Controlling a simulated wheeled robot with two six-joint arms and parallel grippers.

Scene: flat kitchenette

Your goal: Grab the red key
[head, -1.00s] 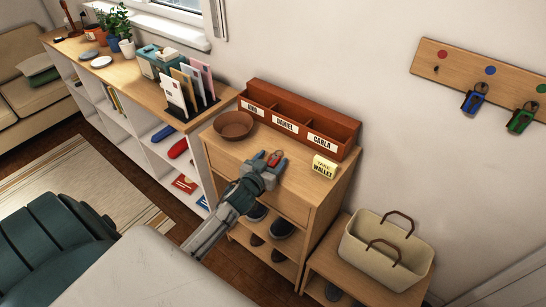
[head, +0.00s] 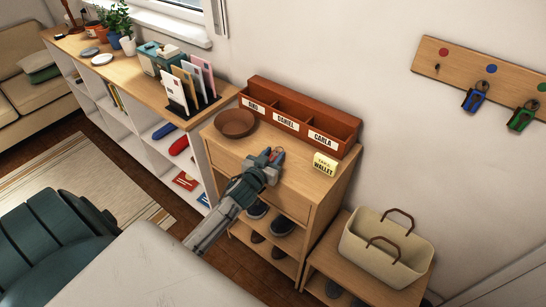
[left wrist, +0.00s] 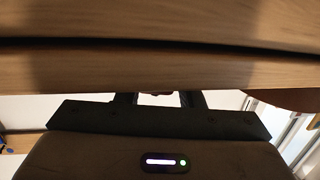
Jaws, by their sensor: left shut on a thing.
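The red key (head: 275,157) is a small red piece between the fingers of my left gripper (head: 273,154), over the top of the wooden cabinet. The gripper is shut on it, and the fingers hide most of it. In the left wrist view a sliver of red, the key (left wrist: 155,94), shows between the dark fingers. I cannot tell whether the key still touches the cabinet top. My right gripper is in neither view.
On the cabinet (head: 222,153) are a brown bowl (head: 236,123), a red-brown name-labelled organizer (head: 318,118) and a yellow note (head: 325,164). A wall board (head: 466,70) holds blue and green keys. A cream basket (head: 385,255) stands at lower right.

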